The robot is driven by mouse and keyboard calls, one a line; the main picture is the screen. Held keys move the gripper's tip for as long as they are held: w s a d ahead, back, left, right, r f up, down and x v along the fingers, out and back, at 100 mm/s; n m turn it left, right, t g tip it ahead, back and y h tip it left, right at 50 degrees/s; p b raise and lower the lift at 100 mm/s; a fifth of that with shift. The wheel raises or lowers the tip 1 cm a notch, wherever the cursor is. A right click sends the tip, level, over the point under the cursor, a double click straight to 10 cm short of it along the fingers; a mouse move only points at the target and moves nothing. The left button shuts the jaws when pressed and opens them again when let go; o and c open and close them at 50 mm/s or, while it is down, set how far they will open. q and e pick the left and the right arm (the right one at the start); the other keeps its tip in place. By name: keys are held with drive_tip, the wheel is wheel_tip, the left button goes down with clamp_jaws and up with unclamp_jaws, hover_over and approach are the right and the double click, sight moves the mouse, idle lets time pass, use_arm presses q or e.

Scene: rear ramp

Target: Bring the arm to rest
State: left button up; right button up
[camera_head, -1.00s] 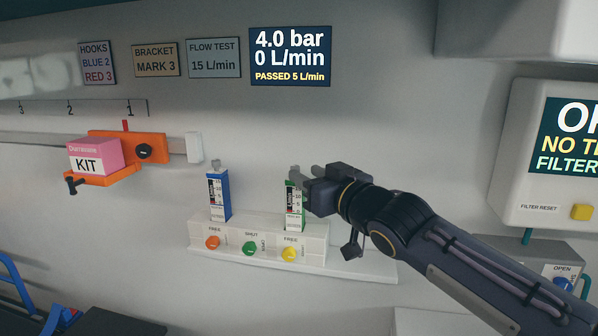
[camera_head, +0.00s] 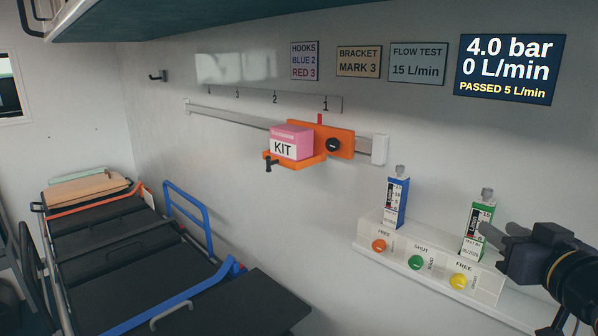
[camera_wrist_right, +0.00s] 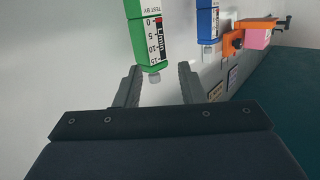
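My right gripper (camera_head: 498,236) is at the right edge of the head view, beside the green flowmeter (camera_head: 479,222). Its fingertips overlap the meter's right side there. In the right wrist view its two fingers (camera_wrist_right: 158,82) are spread apart, with the clear end of the green flowmeter (camera_wrist_right: 146,30) showing between and beyond the tips. I cannot tell whether they touch it; the fingers are not closed on it. Most of my right arm is outside the head view. My left gripper is not in view.
A blue flowmeter (camera_head: 396,203) stands left of the green one on a white panel (camera_head: 498,287) with orange, green and yellow knobs. A pink kit box (camera_head: 291,142) sits on an orange bracket (camera_head: 338,141) on the wall rail. A stretcher (camera_head: 110,245) stands lower left.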

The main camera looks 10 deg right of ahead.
drive_tip(key=s+a+f+g+y+p, duration=0.2)
drive_tip(key=s+a+f+g, duration=0.3)
drive_tip(key=f, duration=0.5)
drive_tip(key=s+a+f+g+y+p, duration=0.2)
drive_tip(key=s+a+f+g, duration=0.4)
drive_tip(key=s+a+f, duration=0.3)
drive_tip(key=s+a+y, duration=0.1)
drive_tip(key=a, duration=0.1)
drive_tip(key=shift+a+f+p, duration=0.3)
drive_tip(key=shift+f, duration=0.1)
